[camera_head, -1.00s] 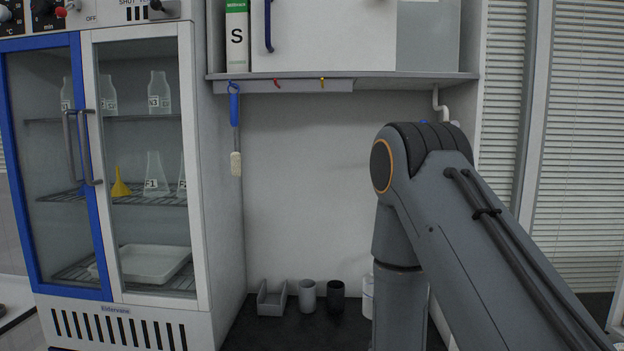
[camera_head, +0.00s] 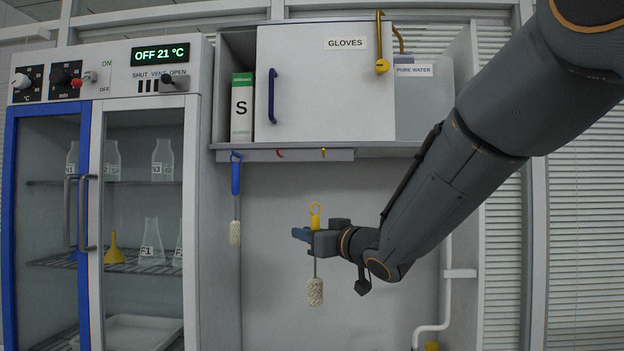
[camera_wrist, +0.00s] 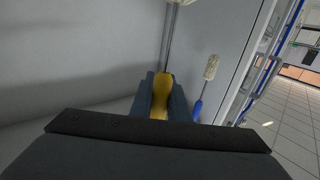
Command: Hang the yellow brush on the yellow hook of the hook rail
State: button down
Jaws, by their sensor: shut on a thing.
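The yellow brush (camera_head: 315,292) hangs upright in my gripper (camera_head: 303,235), its yellow ring at the top and its pale bristle head at the bottom. My gripper is shut on the yellow handle, which shows between the fingers in the wrist view (camera_wrist: 161,95). The hook rail (camera_head: 290,155) runs under the shelf. Its yellow hook (camera_head: 323,152) is at the right, above the brush's ring with a gap between in the picture. A red hook (camera_head: 279,153) is in the middle. A blue brush (camera_head: 236,185) hangs at the rail's left end; its hook is mostly hidden.
A glass-door cabinet (camera_head: 195,75) with flasks stands at the left. A white pipe (camera_head: 446,290) runs down the right.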

jog(key=s+d+r, duration=0.1)
jog(key=s+r, duration=0.2)
jog(key=r, duration=0.4)
jog(key=s+d+r, duration=0.1)
jog(key=s+r, duration=0.1)
jog(key=r, duration=0.5)
jog(key=w+f+b, duration=0.1)
jog(key=w, duration=0.8)
jog(key=shift+w+f, duration=0.25)
jog(key=shift+w, duration=0.15)
jog(key=shift+a+f, duration=0.1)
dwell(0.5)
jog(key=c, duration=1.6)
grip_release()
jog(key=shift+b, duration=0.3)
